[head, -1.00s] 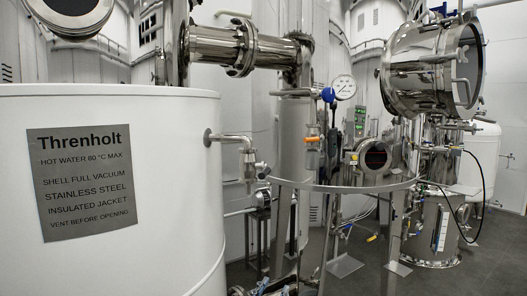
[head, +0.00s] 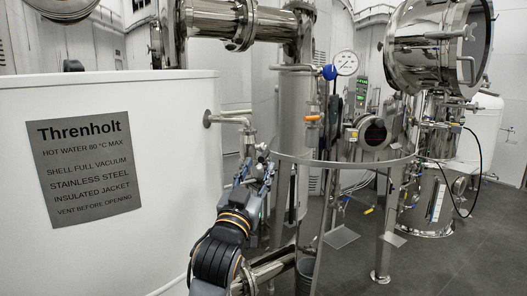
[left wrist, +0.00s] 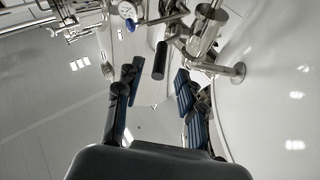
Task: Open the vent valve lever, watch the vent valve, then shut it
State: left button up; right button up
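A bent steel pipe (head: 232,119) comes off the white tank and leads down to a small valve. It also shows in the left wrist view (left wrist: 215,68), with its flange on the tank wall. A black cylindrical grip (left wrist: 160,60), seemingly the vent valve lever's handle, stands ahead between my left fingers. My left gripper (head: 262,168) is just below the pipe's end in the head view. In the left wrist view the left gripper (left wrist: 157,82) has its fingers spread wide, with no clear contact on the grip. The lever is hidden behind the gripper in the head view. My right gripper is not in view.
The white tank (head: 175,200) with its Threnholt plate (head: 85,168) stands close on the left. A curved steel rail (head: 350,164) runs to the right of my gripper. A pressure gauge (head: 346,62) is above. Floor (head: 440,265) is clear at right.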

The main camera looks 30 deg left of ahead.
aim_at(264, 154)
pick_arm(q)
jog(key=p+x, duration=0.1)
jog(key=x, duration=0.3)
jog(key=shift+r, duration=0.15)
jog(key=shift+w+a+p, duration=0.15)
jog(key=shift+w+p, duration=0.15)
jog(key=shift+w, duration=0.15)
grip_shut()
